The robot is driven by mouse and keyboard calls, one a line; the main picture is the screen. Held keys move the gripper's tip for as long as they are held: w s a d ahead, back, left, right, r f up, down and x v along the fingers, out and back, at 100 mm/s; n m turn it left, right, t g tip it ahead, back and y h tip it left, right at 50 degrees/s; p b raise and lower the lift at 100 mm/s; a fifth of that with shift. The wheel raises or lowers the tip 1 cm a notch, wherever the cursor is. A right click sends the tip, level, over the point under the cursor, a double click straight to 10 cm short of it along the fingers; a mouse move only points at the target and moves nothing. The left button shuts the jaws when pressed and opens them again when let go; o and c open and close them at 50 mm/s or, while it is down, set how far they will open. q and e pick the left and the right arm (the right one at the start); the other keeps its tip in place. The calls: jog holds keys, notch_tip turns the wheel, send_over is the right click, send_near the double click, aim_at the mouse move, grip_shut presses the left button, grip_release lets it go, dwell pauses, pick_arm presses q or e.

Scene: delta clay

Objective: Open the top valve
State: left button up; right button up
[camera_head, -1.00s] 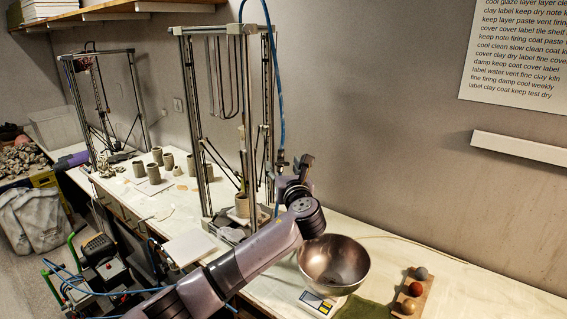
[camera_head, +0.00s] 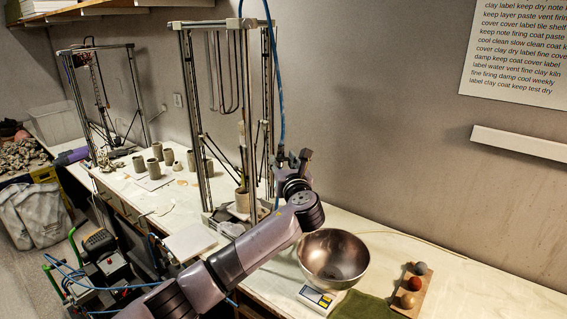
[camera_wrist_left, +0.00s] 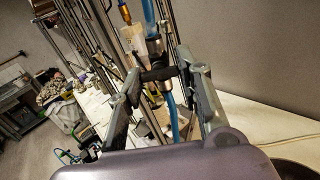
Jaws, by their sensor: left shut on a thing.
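The top valve (camera_wrist_left: 155,50) has a metal body on a blue hose, with a short black handle (camera_wrist_left: 158,74) pointing sideways. In the left wrist view, the handle lies between the two fingers of my left gripper (camera_wrist_left: 161,66), which is shut on it. In the head view, my left gripper (camera_head: 292,157) is at the blue hose, just right of the tall metal frame's front post. The valve is small and partly covered by the fingers there. My right gripper is in no view.
The tall metal frame (camera_head: 188,110) stands left of my gripper, close to it. A board with three balls (camera_head: 414,290) is farther right. Several clay cups (camera_head: 153,167) stand left.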

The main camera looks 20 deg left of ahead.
pick_arm(q)
jog(key=shift+c, duration=1)
jog(key=shift+n, duration=0.3)
jog(key=n+b, duration=0.2)
jog(key=shift+d+f+n, duration=0.1)
jog(key=shift+f+n, duration=0.05)
jog(key=shift+n, duration=0.15)
jog(key=shift+w+n+g+y+b, duration=0.15)
jog(key=shift+n+g+b, duration=0.2)
jog(key=shift+n+b, duration=2.75)
jog(key=shift+s+n+g+y+b, duration=0.25)
jog(key=shift+n+b, duration=1.25)
jog(key=shift+n, duration=3.2)
jog(key=shift+w, duration=0.2)
